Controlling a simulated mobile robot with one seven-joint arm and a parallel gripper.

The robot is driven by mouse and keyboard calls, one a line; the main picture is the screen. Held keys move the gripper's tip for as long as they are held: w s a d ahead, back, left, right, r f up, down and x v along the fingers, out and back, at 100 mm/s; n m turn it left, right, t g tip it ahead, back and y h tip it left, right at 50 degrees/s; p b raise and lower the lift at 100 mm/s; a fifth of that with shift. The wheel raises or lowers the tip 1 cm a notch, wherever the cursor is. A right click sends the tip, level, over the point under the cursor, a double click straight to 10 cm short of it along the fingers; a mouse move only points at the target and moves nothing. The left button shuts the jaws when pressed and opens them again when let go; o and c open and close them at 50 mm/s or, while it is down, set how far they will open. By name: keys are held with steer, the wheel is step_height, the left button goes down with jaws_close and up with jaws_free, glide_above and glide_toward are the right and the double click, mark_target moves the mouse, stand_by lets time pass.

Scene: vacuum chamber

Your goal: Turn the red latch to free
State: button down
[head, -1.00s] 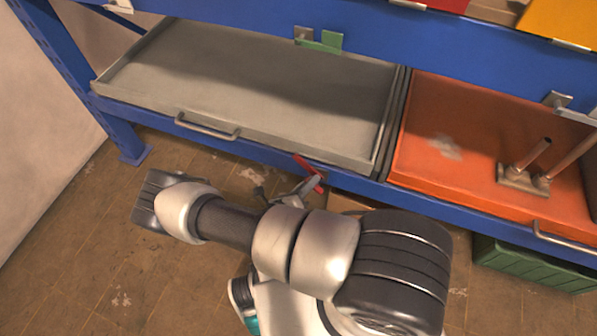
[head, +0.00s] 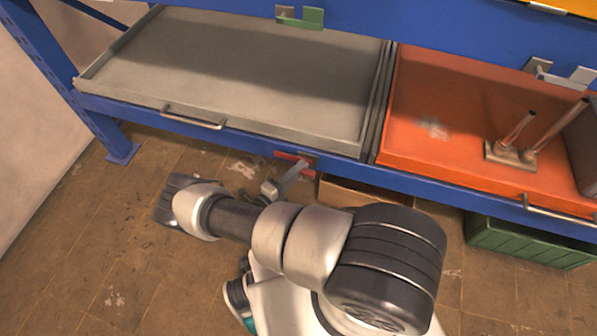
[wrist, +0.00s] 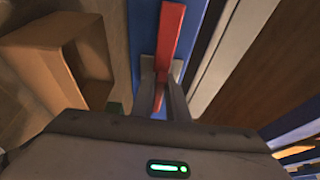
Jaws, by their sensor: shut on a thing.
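The red latch (head: 293,157) is on the front of the blue shelf beam, below the right end of the grey drawer tray. In the head view it lies close to level, its right part hidden by my gripper (head: 303,166). In the wrist view the red latch (wrist: 171,40) runs up the picture from between the two fingers of my gripper (wrist: 163,75). The fingers are shut on the latch. Its pivot is hard to make out.
The grey tray (head: 215,113) with a bar handle is above the latch. An orange tray (head: 440,160) holding two upright rods is to its right. A cardboard box (head: 350,190) and a green crate (head: 530,240) stand below the beam. A green latch (head: 312,18) is on the upper beam.

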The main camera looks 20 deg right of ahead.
stand_by(0.4)
steer(key=c, duration=1.7)
jaws_free()
